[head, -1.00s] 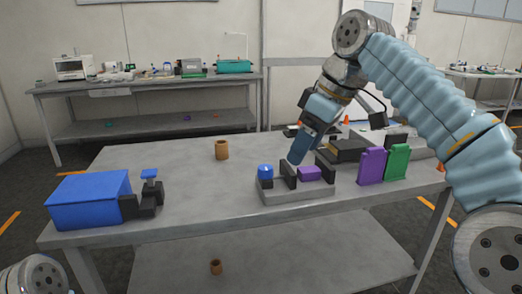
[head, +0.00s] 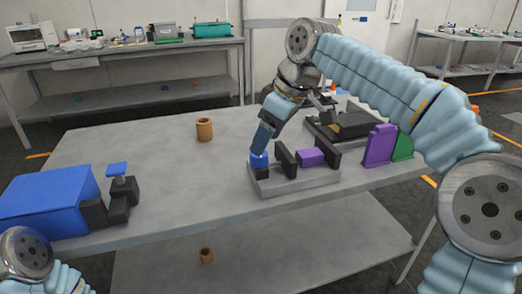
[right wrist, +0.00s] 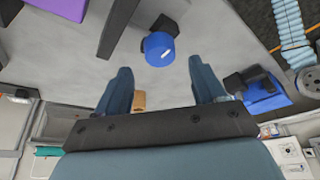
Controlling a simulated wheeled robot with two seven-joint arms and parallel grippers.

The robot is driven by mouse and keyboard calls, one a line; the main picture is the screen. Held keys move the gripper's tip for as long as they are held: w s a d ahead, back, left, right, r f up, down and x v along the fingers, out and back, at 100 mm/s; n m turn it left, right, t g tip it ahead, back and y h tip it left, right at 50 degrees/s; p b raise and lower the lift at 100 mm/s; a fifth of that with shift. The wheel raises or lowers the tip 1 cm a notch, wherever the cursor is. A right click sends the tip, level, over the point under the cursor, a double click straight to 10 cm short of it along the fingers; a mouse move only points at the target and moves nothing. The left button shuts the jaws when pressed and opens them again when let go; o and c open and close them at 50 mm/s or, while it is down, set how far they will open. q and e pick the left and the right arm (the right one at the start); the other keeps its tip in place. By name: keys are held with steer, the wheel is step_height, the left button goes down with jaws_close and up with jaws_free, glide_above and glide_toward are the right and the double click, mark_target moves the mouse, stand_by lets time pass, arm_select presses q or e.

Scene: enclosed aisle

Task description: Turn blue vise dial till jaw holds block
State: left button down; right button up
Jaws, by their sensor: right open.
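The blue dial (head: 259,163) sits at the left end of a grey vise base (head: 300,186). It also shows in the right wrist view (right wrist: 159,48), with a white mark on top. A purple block (head: 311,157) lies between the dark left jaw (head: 285,160) and the dark right jaw (head: 326,160). In the right wrist view a gap shows between the block (right wrist: 60,28) and the left jaw (right wrist: 118,28). My right gripper (head: 262,148) is open, at the dial; in the wrist view the dial lies between and just beyond its fingertips. My left gripper is out of view.
A blue box-shaped device (head: 45,205) with a dark clamp stands at the table's left. A brown cup (head: 204,129) stands behind the vise. Purple (head: 378,146) and green (head: 403,147) plates and a dark tray (head: 345,125) stand to the right. The table between the device and vise is clear.

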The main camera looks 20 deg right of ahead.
steer(key=shift+x, duration=2.2)
steer(key=shift+s, duration=0.1)
steer(key=c, duration=1)
steer(key=shift+c, duration=0.2)
